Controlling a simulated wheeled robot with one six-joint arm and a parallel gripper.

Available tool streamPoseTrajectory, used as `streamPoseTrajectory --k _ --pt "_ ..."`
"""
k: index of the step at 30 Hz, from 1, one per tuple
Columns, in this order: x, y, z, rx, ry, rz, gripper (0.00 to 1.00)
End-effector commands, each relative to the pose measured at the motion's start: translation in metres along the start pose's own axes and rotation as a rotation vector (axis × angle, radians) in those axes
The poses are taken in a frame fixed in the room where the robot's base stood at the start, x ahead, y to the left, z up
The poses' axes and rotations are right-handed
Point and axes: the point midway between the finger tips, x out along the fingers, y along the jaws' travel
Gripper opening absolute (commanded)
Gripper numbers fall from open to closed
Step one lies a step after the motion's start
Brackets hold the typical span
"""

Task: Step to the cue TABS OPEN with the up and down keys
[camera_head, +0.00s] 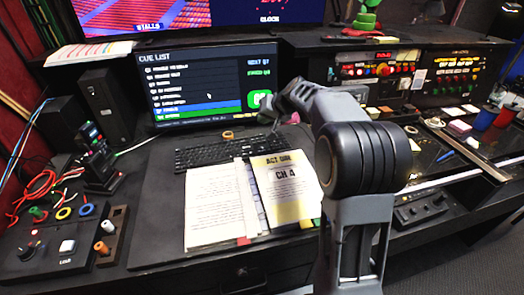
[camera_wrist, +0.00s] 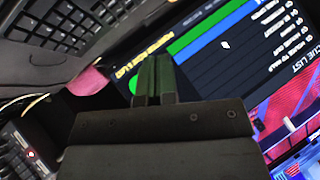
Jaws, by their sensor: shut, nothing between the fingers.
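The monitor (camera_head: 195,85) in the head view shows a CUE LIST with several rows. A blue row (camera_head: 200,107) sits low in the list, above a green row at the bottom. Their small text is too blurred to read surely, so I cannot tell which is TABS OPEN. The black keyboard (camera_head: 215,150) lies in front of the monitor; individual keys are not legible. My gripper (camera_head: 268,118) hangs near the keyboard's right end, in front of the screen. In the wrist view my gripper (camera_wrist: 154,75) is shut and empty, with the keyboard (camera_wrist: 60,30) at upper left.
An open script (camera_head: 215,200) and a yellow-marked page (camera_head: 283,190) lie in front of the keyboard. An orange tape ring (camera_head: 227,135) sits behind the keyboard. Control panels (camera_head: 375,75) stand at right; a box with knobs (camera_head: 60,245) stands at left.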

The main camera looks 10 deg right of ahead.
Motion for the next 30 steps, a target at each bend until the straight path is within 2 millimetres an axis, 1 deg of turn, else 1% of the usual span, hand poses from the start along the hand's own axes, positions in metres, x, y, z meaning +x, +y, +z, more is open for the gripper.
streamPoseTrajectory --k 4,17,23,30 --pt "0.002 0.001 -0.002 0.002 0.005 -0.004 0.00" --pt "0.004 0.003 0.000 0.002 0.003 -0.004 0.00" --pt "0.013 0.009 0.006 0.003 0.003 -0.004 0.00" --pt "0.032 0.023 0.020 0.002 0.002 -0.003 0.00"
